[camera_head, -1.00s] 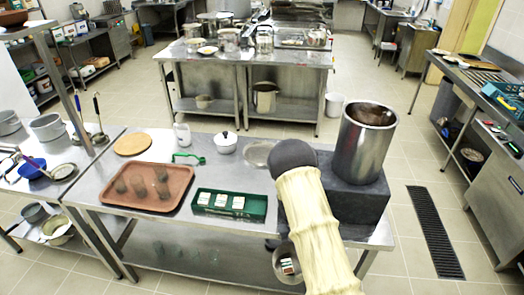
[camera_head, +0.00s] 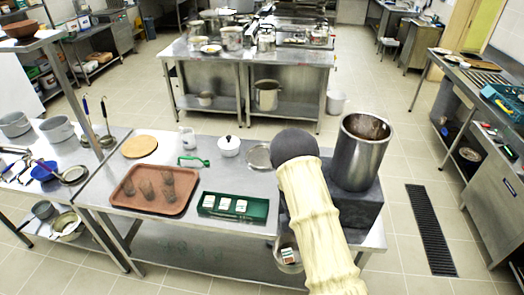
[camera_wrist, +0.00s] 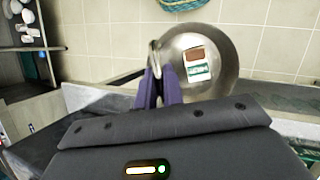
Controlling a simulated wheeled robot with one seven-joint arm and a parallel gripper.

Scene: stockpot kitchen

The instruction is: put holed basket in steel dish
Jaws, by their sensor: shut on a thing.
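A round steel vessel (camera_wrist: 222,45), likely the holed basket, hangs in my gripper (camera_wrist: 157,86). The purple fingers are shut on its rim at the left, and small red-white and green-white boxes (camera_wrist: 198,62) lie inside it. I cannot make out holes in its wall. In the head view the vessel (camera_head: 288,268) is low at the table's front edge, partly hidden by my arm. A shallow round steel dish (camera_head: 257,156), likely the steel dish, lies on the table behind, partly covered by my arm. My fingers are hidden in the head view.
A tall steel pot (camera_head: 359,157) stands on a dark block (camera_head: 362,208) at right. A green box (camera_head: 232,207), brown tray with glasses (camera_head: 140,203), white lidded pot (camera_head: 229,146) and green-handled tool (camera_head: 192,161) occupy the steel table (camera_head: 109,179). A teal basket (camera_wrist: 181,3) shows at the wrist view's top.

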